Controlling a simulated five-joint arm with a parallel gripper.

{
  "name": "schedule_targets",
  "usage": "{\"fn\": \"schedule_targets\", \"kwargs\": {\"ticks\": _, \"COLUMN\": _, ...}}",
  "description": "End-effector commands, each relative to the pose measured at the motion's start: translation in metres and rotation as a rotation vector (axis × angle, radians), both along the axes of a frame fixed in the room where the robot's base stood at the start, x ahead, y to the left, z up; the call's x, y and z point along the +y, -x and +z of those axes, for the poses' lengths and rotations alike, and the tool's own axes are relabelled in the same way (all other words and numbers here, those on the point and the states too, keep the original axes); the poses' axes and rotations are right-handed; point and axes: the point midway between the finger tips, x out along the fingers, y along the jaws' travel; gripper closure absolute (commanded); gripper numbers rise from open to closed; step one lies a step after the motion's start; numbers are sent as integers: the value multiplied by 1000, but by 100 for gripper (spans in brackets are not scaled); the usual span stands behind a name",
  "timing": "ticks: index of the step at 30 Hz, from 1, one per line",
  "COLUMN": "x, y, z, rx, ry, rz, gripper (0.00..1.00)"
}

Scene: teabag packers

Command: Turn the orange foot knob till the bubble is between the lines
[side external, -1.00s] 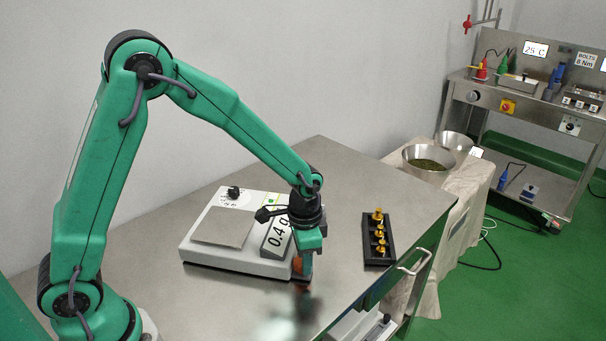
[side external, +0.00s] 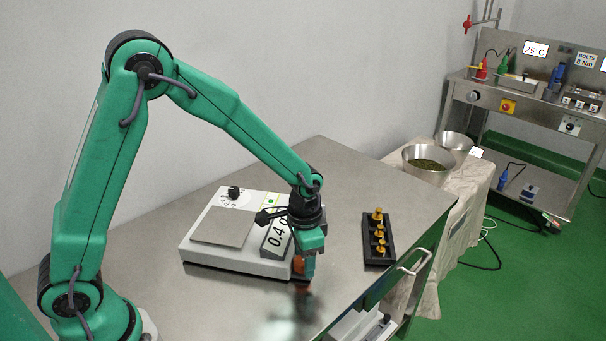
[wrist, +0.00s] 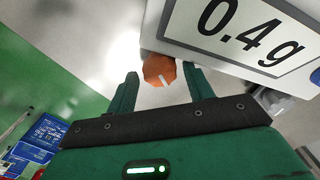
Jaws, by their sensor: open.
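The balance (side external: 225,258) stands on the steel table with a flat square pan (side external: 223,226) and a display reading 0.4 g (side external: 276,241). The display also shows in the wrist view (wrist: 245,35). The orange foot knob (wrist: 158,69), with a white mark, is below the display's near corner; it also shows in the side view (side external: 299,266). My gripper (wrist: 160,72) is open and pointed down, one finger on each side of the knob. Gaps beside the knob seem small; contact cannot be told. A small green spot (side external: 270,201) is on the balance's top; no bubble or lines can be made out.
A black tray with several brass weights (side external: 378,241) stands right of the balance, near the table edge. A black knob (side external: 234,192) rises at the balance's back. The table (side external: 330,175) is clear behind. Metal bowls (side external: 427,165) and a steel bench stand farther right.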

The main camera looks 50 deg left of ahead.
Motion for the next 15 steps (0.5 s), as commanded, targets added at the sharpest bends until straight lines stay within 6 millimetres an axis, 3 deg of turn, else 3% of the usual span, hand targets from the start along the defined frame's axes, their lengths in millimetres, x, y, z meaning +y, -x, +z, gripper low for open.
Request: {"fn": "schedule_targets", "kwargs": {"ticks": 15, "x": 1, "y": 0, "z": 1, "rx": -1, "ry": 1, "rz": -123, "gripper": 43}}
